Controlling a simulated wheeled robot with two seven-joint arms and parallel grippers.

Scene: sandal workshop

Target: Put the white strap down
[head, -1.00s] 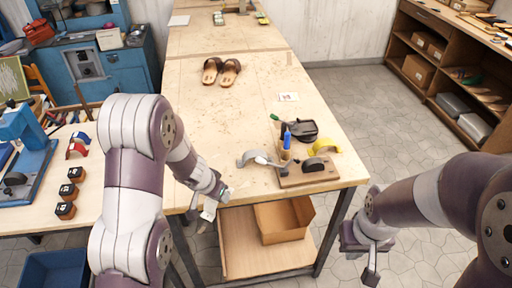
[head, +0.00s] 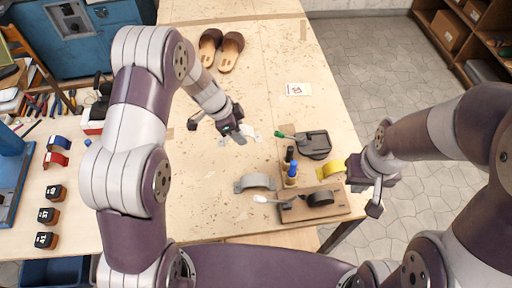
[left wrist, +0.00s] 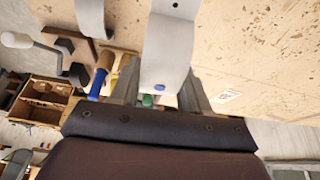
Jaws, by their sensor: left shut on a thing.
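The white strap (head: 250,132) is in my left gripper (head: 233,129), above the middle of the workbench (head: 205,195). In the left wrist view the strap (left wrist: 167,48) is a pale band between the two fingers, with a small blue dot near its gripped end. Whether its far end touches the bench is hard to tell. My right gripper (head: 374,196) hangs by the bench's right edge, close to the yellow strap; its finger gap is not clear.
Brown sandals (head: 229,52) lie at the back. The bench's middle left is clear.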

